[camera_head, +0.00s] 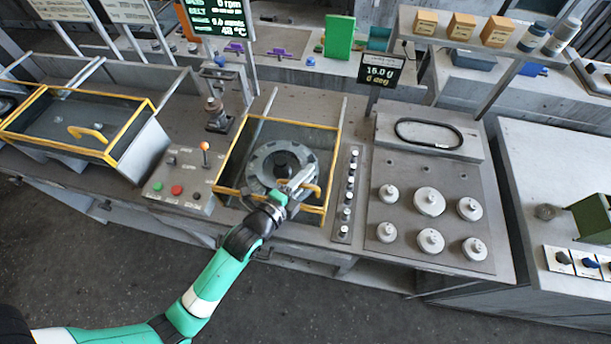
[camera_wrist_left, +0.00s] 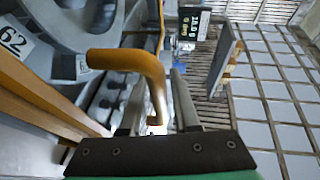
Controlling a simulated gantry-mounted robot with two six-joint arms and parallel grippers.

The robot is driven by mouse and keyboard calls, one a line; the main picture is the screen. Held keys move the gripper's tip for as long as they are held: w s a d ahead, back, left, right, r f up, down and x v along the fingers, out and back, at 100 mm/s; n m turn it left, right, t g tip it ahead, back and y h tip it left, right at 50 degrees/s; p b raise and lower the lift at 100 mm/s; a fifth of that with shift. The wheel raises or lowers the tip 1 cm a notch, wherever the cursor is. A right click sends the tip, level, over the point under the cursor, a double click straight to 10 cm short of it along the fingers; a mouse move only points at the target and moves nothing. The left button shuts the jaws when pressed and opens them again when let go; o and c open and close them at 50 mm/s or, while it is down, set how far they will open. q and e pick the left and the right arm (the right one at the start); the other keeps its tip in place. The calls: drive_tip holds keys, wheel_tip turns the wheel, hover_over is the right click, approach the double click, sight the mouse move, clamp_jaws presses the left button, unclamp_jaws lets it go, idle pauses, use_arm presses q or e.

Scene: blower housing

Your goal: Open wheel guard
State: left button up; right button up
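The wheel guard (camera_head: 328,130) is a yellow frame with clear panels over a box, lying closed over a round grey wheel (camera_head: 282,165). Its yellow bar handle (camera_head: 308,187) is at the front and shows large and orange in the left wrist view (camera_wrist_left: 130,62). My left gripper (camera_head: 301,182) is at this handle. In the left wrist view one end of the handle comes down between my two fingers (camera_wrist_left: 160,105), with a narrow gap seen beside it. The fingers look open around it; whether they touch it is unclear. My right gripper is not in view.
A second yellow-framed box (camera_head: 140,107) with its own handle stands at left. A control panel (camera_head: 180,182) with buttons and an orange-knobbed lever is between them. At right are a strip of knobs (camera_head: 347,195) and a plate of white discs (camera_head: 429,201).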

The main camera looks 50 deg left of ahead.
use_arm(q)
drive_tip(key=shift+c, duration=0.3)
clamp_jaws()
idle(1.1)
